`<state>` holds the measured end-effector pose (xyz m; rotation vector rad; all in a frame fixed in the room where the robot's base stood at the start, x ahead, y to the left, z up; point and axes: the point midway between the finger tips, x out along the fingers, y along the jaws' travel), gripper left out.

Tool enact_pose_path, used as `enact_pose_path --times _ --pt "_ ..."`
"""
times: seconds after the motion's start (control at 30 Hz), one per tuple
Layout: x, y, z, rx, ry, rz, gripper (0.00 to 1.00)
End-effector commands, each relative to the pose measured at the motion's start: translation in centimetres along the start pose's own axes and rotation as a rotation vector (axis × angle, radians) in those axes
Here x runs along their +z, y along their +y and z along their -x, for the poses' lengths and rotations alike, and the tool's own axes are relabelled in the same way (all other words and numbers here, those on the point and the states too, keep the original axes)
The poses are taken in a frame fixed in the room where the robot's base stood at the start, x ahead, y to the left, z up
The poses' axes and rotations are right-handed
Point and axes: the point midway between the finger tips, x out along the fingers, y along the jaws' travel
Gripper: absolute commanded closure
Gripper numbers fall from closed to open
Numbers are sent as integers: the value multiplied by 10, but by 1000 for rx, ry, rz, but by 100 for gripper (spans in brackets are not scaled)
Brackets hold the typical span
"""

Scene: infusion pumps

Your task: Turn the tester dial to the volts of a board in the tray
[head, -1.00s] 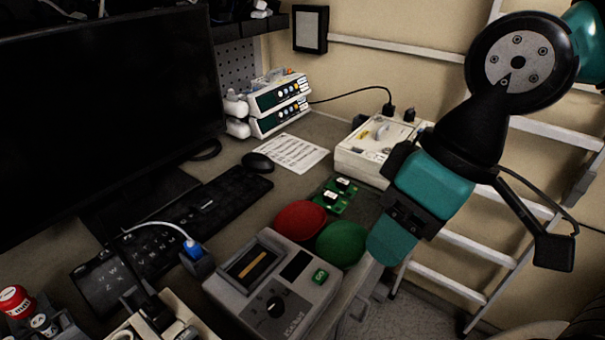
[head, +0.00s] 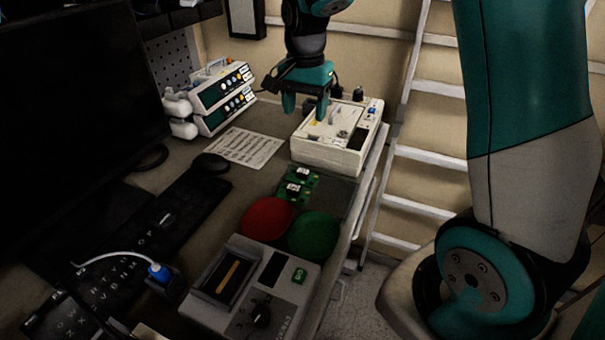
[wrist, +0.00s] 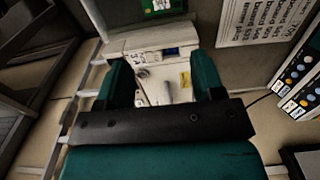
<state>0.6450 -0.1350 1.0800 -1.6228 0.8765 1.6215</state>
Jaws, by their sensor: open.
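The grey tester (head: 250,285) stands at the front of the bench, with a black dial (head: 262,316), a dark slot, a small dark display and a green button. The dial marks are too small to read. Green boards (head: 293,191) with white-labelled chips lie in the dark tray (head: 335,192) behind the tester; a board (wrist: 122,14) also shows at the top of the wrist view. My gripper (head: 305,108) is open and empty, pointing down above the white box (head: 330,157), well away from the tester. Its fingers (wrist: 160,78) stand apart in the wrist view.
A red disc (head: 267,217) and a green disc (head: 313,235) lie between the tester and tray. Left are a keyboard (head: 165,225), a mouse (head: 210,163) and a monitor (head: 75,110). Stacked pumps (head: 222,97) stand behind a printed sheet (head: 243,147). A ladder (head: 430,150) is at right.

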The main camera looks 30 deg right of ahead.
Motion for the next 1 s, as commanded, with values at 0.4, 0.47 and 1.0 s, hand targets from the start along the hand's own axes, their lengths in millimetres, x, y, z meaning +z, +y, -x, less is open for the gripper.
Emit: enact_pose_path --times 0.4,0.47,1.0 --pt "2 0 -90 6 -5 0 38" --pt "2 0 -99 5 -4 0 38" --pt "7 -3 -159 3 -3 1 38"
